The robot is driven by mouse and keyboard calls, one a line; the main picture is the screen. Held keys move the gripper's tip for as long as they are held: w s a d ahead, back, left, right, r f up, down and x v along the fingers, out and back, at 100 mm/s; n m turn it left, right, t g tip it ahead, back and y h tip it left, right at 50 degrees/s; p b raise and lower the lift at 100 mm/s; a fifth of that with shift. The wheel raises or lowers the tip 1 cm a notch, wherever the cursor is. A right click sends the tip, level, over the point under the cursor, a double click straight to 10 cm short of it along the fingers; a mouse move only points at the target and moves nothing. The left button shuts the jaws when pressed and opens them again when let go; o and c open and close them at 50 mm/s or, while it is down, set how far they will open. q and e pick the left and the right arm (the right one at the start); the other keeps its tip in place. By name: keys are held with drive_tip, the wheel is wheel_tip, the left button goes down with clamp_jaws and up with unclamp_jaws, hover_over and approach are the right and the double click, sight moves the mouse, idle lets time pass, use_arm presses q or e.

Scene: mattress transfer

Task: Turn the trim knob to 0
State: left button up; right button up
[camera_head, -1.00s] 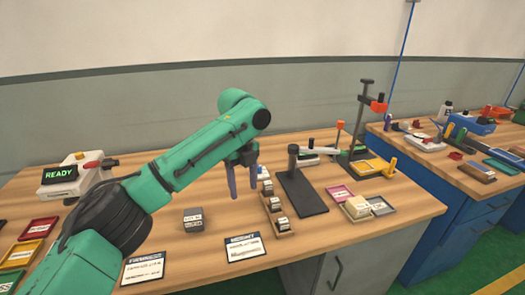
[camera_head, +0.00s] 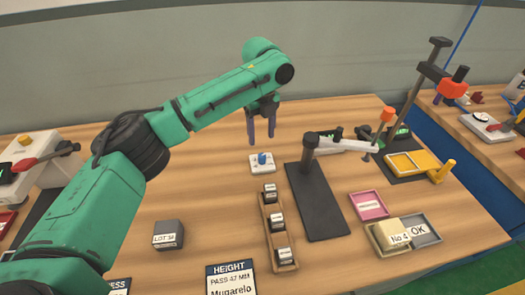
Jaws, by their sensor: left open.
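A small white box with a blue knob (camera_head: 262,158) on top stands on the wooden bench, behind the row of small labelled blocks. It looks like the trim knob; its scale and setting are too small to read. My left gripper (camera_head: 261,139) is open, fingers pointing down, and appears just above and behind the knob in the picture. The fingers hold nothing and look apart from the knob. My right gripper is not in view.
A wooden rack (camera_head: 285,262) with several labelled blocks stands in front of the knob. A black stand (camera_head: 322,215) with a lever is to its right. A dark LOT block (camera_head: 168,235) sits front left. Pink tray (camera_head: 368,206) lies right. Bench left of the knob is clear.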

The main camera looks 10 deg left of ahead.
sight(262, 156)
use_arm(q)
drive_tip(key=f, duration=0.8)
drive_tip(key=shift+w+f, duration=0.15)
drive_tip(key=shift+w, duration=0.25)
drive_tip(key=shift+s+f, duration=0.1)
drive_tip(key=shift+f, duration=0.25)
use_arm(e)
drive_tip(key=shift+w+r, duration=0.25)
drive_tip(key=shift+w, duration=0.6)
use_arm(q)
clamp_jaws()
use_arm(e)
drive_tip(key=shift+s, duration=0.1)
use_arm(q)
drive_tip(key=shift+p, duration=0.3)
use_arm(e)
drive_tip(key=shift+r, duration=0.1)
